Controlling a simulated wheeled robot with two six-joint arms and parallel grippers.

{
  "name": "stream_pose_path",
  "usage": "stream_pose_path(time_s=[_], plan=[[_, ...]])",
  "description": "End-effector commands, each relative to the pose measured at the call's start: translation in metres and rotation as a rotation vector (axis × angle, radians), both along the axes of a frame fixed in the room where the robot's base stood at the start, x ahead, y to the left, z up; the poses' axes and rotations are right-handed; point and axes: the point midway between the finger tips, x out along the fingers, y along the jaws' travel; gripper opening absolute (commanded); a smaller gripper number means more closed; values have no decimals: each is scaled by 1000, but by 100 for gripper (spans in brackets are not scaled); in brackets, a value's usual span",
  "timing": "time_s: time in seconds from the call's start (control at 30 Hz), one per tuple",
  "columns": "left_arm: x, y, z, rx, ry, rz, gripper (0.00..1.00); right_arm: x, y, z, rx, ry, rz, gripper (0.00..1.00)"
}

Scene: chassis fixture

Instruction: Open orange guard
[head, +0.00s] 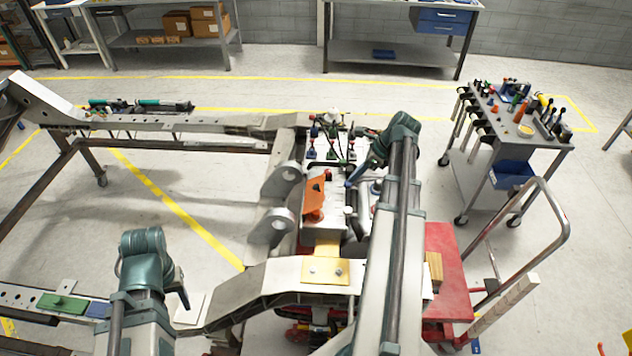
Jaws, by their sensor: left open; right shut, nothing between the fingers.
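The orange guard (314,198) is a small bent plate on the left part of a light grey box (328,228) in the middle of the chassis fixture. I cannot tell how far it is tilted. A red knob (328,174) sits just above and right of it. My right gripper (352,180) is shut and empty, to the right of the guard and apart from it; its fingertips are small and partly hidden by my arm. My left gripper (182,296) is open and empty at the lower left, far from the guard and mostly hidden behind my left arm.
The chassis frame (190,124) runs across the left and back. Fittings with several coloured parts (333,135) stand behind the box. A red cart (446,262) is at the right, and a tool trolley (545,132) beyond it. Open floor lies at the left.

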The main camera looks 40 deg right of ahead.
Motion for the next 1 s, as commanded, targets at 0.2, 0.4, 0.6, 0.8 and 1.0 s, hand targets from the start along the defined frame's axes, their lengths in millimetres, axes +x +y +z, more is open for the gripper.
stream_pose_path(time_s=[0.2,0.4,0.6,0.8,1.0], plan=[[0,0,-1,0,0,0,50,-5,-2,1,25,-8,-51,0],[0,0,-18,1,0,-3,50,1,3,-16,23,-6,-47,0],[0,0,-48,2,0,-9,50,13,13,-46,23,-7,-45,0],[0,0,-76,2,1,-15,50,25,24,-74,22,-6,-45,0],[0,0,-84,2,1,-14,50,40,35,-82,22,-7,-44,0]])
